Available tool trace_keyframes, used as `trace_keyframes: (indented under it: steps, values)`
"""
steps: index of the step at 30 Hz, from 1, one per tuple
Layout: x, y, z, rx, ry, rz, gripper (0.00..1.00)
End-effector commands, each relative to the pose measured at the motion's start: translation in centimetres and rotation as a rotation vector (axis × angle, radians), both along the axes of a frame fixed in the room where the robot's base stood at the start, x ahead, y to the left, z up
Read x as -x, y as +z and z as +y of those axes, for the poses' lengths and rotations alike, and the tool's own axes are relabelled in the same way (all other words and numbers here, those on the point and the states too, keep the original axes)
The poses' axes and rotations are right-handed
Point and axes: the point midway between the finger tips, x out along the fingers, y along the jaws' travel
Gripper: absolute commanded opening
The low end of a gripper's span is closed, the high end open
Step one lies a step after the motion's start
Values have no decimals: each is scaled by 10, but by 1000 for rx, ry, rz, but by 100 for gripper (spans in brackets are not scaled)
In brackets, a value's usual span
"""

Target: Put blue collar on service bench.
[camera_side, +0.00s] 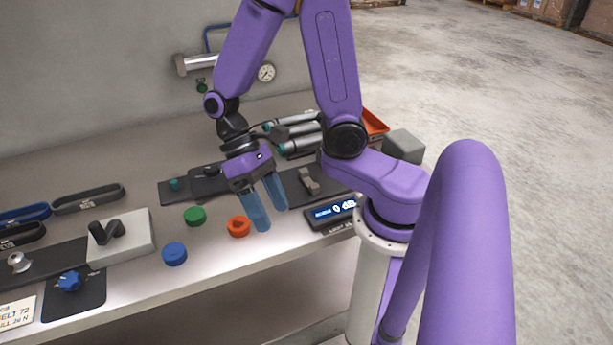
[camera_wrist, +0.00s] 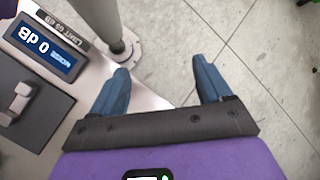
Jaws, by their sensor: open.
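A blue collar (camera_side: 174,254), short and round, lies flat on the pale bench (camera_side: 218,262) near its front edge in the side view. A green collar (camera_side: 195,215) and an orange-red collar (camera_side: 238,226) with a dark centre lie to its right. My gripper (camera_side: 270,214) has two blue fingers, spread apart and empty. It hangs just right of the orange-red collar, well right of the blue one. In the wrist view, my gripper (camera_wrist: 161,68) is open over the bench edge and floor. No collar shows there.
A noise display (camera_side: 333,212) lies to the gripper's right. A grey block with a black handle (camera_side: 121,238) stands left of the blue collar. A blue knob (camera_side: 69,281) and dark belts (camera_side: 88,199) lie further left. Grey cylinders (camera_side: 294,131) lie behind.

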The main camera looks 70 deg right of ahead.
Motion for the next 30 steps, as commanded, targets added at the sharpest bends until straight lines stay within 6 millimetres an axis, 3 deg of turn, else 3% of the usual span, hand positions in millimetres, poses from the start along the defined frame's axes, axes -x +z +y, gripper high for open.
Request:
trace_keyframes:
  steps: [15, 24, 30]
  values:
    - [33, 24, -34, 23, 572, -362, 78]
    - [50, 43, -40, -13, 841, -576, 78]
    - [57, 50, -40, -33, 923, -648, 78]
